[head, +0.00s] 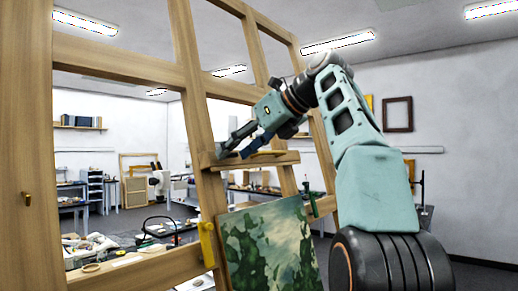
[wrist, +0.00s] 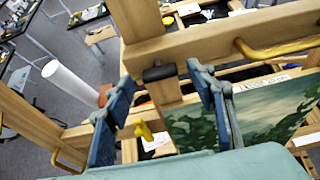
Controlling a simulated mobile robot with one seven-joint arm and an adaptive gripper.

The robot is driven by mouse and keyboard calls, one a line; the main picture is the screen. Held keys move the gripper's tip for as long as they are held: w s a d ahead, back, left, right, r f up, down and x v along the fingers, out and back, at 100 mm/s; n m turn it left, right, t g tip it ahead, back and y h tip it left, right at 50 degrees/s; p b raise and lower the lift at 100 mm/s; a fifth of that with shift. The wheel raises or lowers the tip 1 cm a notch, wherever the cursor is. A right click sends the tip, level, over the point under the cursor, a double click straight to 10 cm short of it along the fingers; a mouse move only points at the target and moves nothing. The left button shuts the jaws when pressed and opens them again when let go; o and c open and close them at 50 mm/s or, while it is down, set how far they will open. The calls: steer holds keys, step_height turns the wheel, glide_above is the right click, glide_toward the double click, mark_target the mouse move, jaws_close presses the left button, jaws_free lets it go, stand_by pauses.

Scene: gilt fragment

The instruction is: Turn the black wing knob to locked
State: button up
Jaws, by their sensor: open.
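The black wing knob (wrist: 159,73) shows in the wrist view as a short dark bar lying roughly level across a wooden upright, just below a wooden crossbar. My gripper (wrist: 162,78) is open, with one blue finger to the left of the knob and one to the right. A gap shows on both sides, and I see no contact. In the head view my gripper (head: 237,145) reaches the wooden frame at its small ledge. I cannot make out the knob there. No locked marking is readable.
A green landscape painting (head: 270,247) stands low on the wooden frame (head: 205,175). A yellow clamp (head: 207,243) sits at its left edge. A brass-coloured handle (wrist: 275,48) is on the crossbar right of my fingers. Cluttered workbenches stand behind the frame.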

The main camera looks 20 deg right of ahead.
steer(key=shift+v, duration=1.5)
steer(key=s+d, duration=0.7)
steer(key=s, duration=0.2)
steer(key=shift+s, duration=0.25)
steer(key=shift+f, duration=0.1)
